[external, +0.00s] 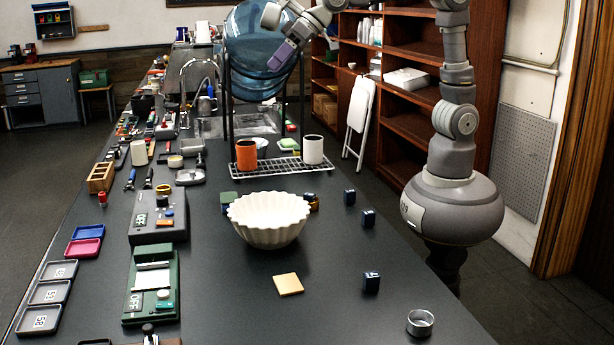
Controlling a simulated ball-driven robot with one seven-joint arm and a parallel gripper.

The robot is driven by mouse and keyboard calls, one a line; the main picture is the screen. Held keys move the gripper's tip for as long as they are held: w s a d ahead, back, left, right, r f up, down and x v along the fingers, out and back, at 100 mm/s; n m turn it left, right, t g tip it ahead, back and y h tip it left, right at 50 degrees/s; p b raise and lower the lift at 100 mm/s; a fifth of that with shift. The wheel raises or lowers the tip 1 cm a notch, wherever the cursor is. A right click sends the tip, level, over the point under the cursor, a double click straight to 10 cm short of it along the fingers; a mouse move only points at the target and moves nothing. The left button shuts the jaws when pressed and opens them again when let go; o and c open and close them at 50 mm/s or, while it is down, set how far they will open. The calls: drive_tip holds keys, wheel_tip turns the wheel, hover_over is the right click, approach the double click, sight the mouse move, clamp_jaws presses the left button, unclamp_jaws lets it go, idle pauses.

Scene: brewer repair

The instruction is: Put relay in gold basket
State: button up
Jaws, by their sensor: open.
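Small dark blue blocks with white marks stand on the black counter right of the white bowl: one near the front (371,283), one farther back (368,218) and one behind that (350,197). I cannot tell which is the relay. A small gold round thing (313,203) shows behind the bowl's right rim, partly hidden; it may be the gold basket. Another gold ring (163,190) is on the grey device at left. My gripper (279,61) is open, high above the counter in front of the blue water bottle, far from the blocks.
A white fluted bowl (268,222) stands mid-counter, with a tan tile (288,284) in front and a silver cup (420,323) at front right. A wire rack (283,169) holds orange and white mugs. Devices and trays crowd the left side. The front middle is mostly clear.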

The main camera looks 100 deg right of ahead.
drive_tip(key=s+r+n+t+b, duration=0.1)
drive_tip(key=s+r, duration=0.5)
drive_tip(key=r, duration=0.6)
drive_tip(key=s+r+n+t+b, duration=0.2)
drive_tip(key=s+r+t, duration=0.3)
drive_tip(key=r, duration=0.7)
drive_tip(key=shift+s+n+t, duration=0.4)
drive_tip(key=shift+s, duration=0.2)
drive_tip(key=shift+o, duration=0.5)
